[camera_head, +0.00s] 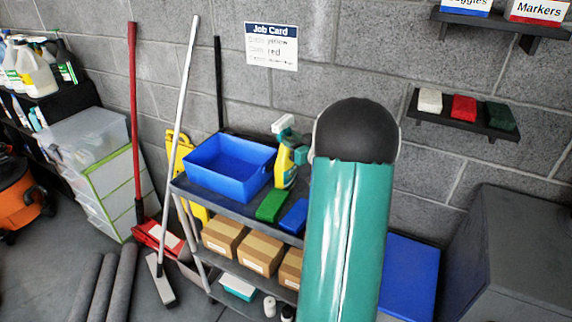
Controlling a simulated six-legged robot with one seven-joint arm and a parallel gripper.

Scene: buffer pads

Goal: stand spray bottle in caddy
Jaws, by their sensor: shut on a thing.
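A yellow spray bottle (283,168) with a white and teal spray head is at the right end of the blue caddy (212,185), close to its outer wall. The caddy is an open bin on the cart's top shelf, and the part of its inside that shows is empty. My gripper (300,155) shows only as a small teal part at the bottle's right side. It is shut on the bottle, which is near upright. My arm hides the rest of the gripper. I cannot tell whether the bottle's base touches the shelf.
Green (272,206) and blue (294,216) pads lie in front of the bottle on the grey cart (188,188). Cardboard boxes (261,252) fill the shelf below. A job card (271,46) hangs behind. White, red and green pads sit on a wall shelf (472,124). Mop handles lean left.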

